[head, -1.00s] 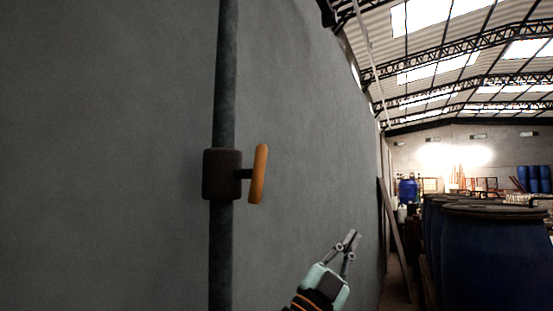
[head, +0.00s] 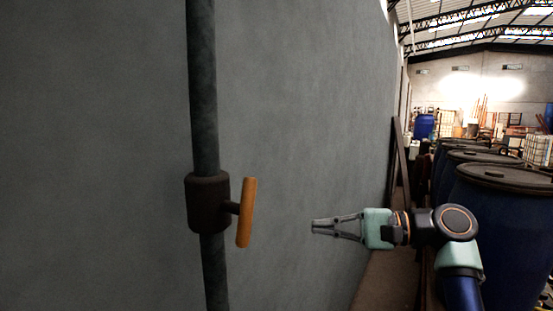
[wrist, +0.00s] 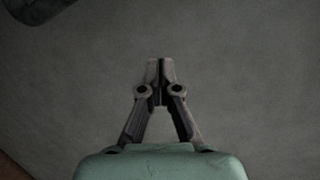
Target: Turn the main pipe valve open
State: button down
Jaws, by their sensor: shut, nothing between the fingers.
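The main pipe valve has a dark round body (head: 207,202) on a vertical dark pipe (head: 203,95) in front of a grey wall. Its orange handle (head: 246,213) stands out to the right on a short stem and is nearly upright, leaning slightly. My gripper (head: 315,226) is to the right of the handle, apart from it, with its fingers pointing left at about the handle's height. In the wrist view my gripper (wrist: 160,66) is shut with its fingertips together and empty. The valve handle does not show in the wrist view.
Blue barrels (head: 500,225) with dark lids stand in a row at the right, behind my arm. A dark plank (head: 398,160) leans at the wall's far end. A dark rounded thing (wrist: 36,8) shows at the wrist view's top left. The space between gripper and handle is clear.

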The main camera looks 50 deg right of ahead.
aim_at(246, 212)
jog(key=s+a+r+n+y+p, duration=0.1)
jog(key=s+a+r+n+y, duration=0.2)
jog(key=s+r+n+y, duration=0.4)
jog(key=w+a+r+m+h+p, duration=0.1)
jog(key=w+a+r+m, duration=0.1)
jog(key=w+a, duration=0.6)
jog(key=shift+w+a+r+p, duration=0.3)
jog(key=shift+a+r+p, duration=0.15)
jog(key=shift+a, duration=0.65)
jog(key=shift+s+a+r+n+g+h+p, duration=0.1)
jog(key=shift+a+r+n+g+h+p, duration=0.5)
jog(key=shift+p, duration=0.5)
jog(key=shift+r, duration=0.1)
